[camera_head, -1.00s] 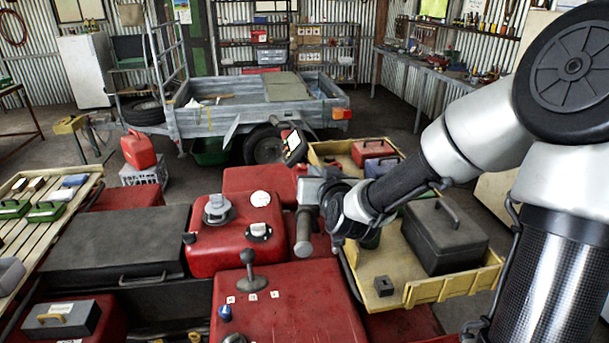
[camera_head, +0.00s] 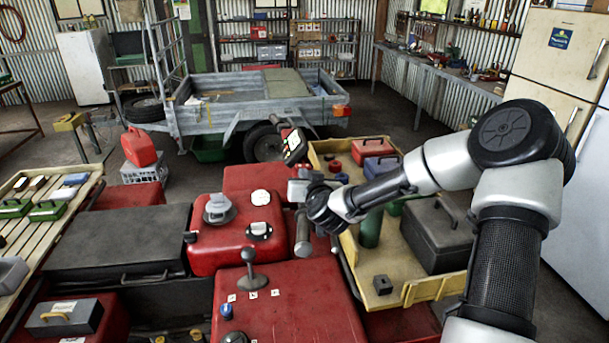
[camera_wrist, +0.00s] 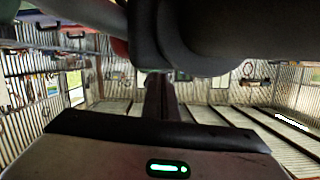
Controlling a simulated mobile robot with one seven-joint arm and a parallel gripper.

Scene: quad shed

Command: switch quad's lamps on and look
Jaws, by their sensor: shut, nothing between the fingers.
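The quad's red body (camera_head: 285,310) fills the lower middle of the head view, with its tank (camera_head: 235,240) and a black-knobbed lever (camera_head: 250,275). A grey handlebar grip (camera_head: 303,232) shows beside my gripper (camera_head: 302,188), which is at the handlebar area, right of the tank. My gripper is shut and empty; its fingers also show in the wrist view (camera_wrist: 157,85), below large dark rounded shapes. I cannot tell whether it touches anything. No lamp or lamp switch can be made out clearly.
A yellow tray (camera_head: 425,290) with a dark toolbox (camera_head: 440,235) and a green cylinder (camera_head: 371,228) lies under my arm. A black rack box (camera_head: 115,240) is at left. A grey trailer (camera_head: 220,115) stands behind; a cream fridge (camera_head: 555,70) stands at right.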

